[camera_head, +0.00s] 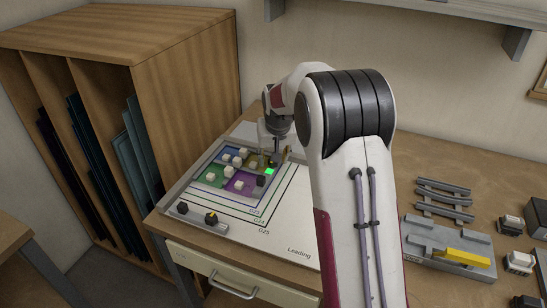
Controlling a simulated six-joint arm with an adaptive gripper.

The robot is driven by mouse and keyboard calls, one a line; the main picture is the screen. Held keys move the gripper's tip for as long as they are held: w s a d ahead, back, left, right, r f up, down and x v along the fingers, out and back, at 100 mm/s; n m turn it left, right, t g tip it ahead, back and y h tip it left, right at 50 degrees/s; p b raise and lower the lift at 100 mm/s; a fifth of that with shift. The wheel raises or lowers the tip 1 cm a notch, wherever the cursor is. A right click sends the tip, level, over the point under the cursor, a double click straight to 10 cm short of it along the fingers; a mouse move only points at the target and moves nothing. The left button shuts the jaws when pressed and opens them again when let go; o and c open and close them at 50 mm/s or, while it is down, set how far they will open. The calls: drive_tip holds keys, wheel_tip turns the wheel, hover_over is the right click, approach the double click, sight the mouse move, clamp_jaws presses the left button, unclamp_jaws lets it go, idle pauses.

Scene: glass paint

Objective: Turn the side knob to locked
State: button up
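My gripper (277,158) is small in the picture and points down at the right edge of a framed panel (198,158). Its fingers are dark and partly merge with things behind them, so I cannot tell whether they are open or shut. The panel has green, blue and purple panes with several white blocks on them, and a bright green patch (269,171) lies just below my gripper. A dark block (261,181) sits near that patch. I cannot clearly make out a side knob or its setting; any part near my gripper is too small or hidden to tell.
A grey fixture with a yellow bar (462,258), a slatted rack (443,200) and several small blocks stand at right. A wooden cabinet (188,100) rises behind left. My arm hides the table's middle.

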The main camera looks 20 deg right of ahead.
drive_tip(key=shift+r, duration=0.15)
drive_tip(key=v, duration=1.1)
drive_tip(key=shift+s+r, duration=0.25)
drive_tip(key=shift+r, duration=0.05)
drive_tip(key=s+a+n, duration=0.1)
drive_tip(key=s+a, duration=0.3)
drive_tip(key=s, duration=0.8)
drive_tip(key=s+a+r+t, duration=0.1)
drive_tip(key=s+a, duration=0.3)
drive_tip(key=s, duration=0.9)
drive_tip(key=s+a+r+n+y, duration=0.1)
drive_tip(key=s+a, duration=0.3)
drive_tip(key=s, duration=0.8)
drive_tip(key=shift+s+r+n, duration=0.2)
drive_tip(key=shift+s+n, duration=0.05)
drive_tip(key=shift+n, duration=0.05)
